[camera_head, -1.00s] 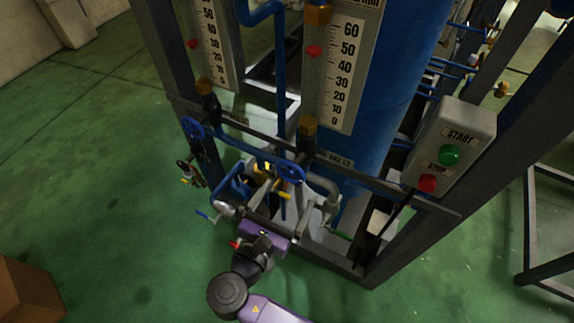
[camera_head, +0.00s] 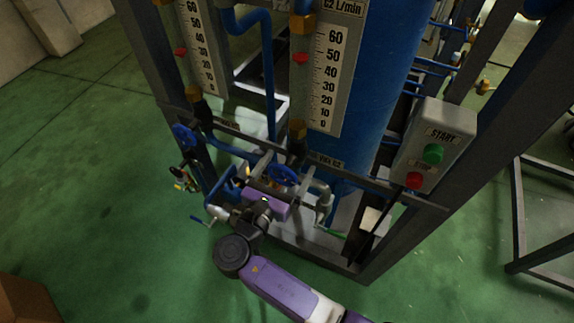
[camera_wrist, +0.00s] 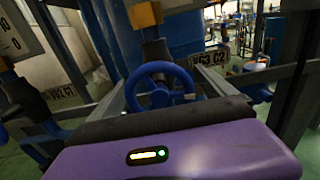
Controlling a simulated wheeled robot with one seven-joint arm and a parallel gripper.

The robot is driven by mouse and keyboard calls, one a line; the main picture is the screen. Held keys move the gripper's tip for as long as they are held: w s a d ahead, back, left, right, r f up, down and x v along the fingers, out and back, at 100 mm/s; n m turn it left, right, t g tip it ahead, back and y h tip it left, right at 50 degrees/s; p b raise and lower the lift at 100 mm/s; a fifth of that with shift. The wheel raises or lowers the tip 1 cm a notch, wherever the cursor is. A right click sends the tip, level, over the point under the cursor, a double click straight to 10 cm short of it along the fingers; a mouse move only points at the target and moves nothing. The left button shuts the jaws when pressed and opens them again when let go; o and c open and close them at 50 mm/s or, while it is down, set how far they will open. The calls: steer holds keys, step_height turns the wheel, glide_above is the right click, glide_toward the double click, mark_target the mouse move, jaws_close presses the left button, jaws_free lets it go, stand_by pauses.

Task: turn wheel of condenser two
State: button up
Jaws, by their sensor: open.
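The blue handwheel (camera_head: 283,174) nearest the C2 label sits low on the frame, below the C2 gauge. In the wrist view the wheel (camera_wrist: 138,92) fills the middle, with its rim and spokes facing me. My purple gripper (camera_head: 283,171) is open, its grey fingers on either side of this wheel. In the wrist view my gripper (camera_wrist: 160,78) also has one finger left and one right of the wheel; I cannot tell whether they touch the rim. A label ending in C2 (camera_wrist: 225,63) is right of the wheel. The wheel's lower part is partly hidden by my gripper.
A second blue handwheel (camera_head: 185,136) is to the left, near the C1 side. A grey box (camera_head: 436,145) with green and red buttons is at right. Grey pipes (camera_head: 322,200) and dark frame bars crowd the wheel. Green floor (camera_head: 90,200) is open at left.

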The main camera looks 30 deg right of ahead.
steer(key=c, duration=1.4)
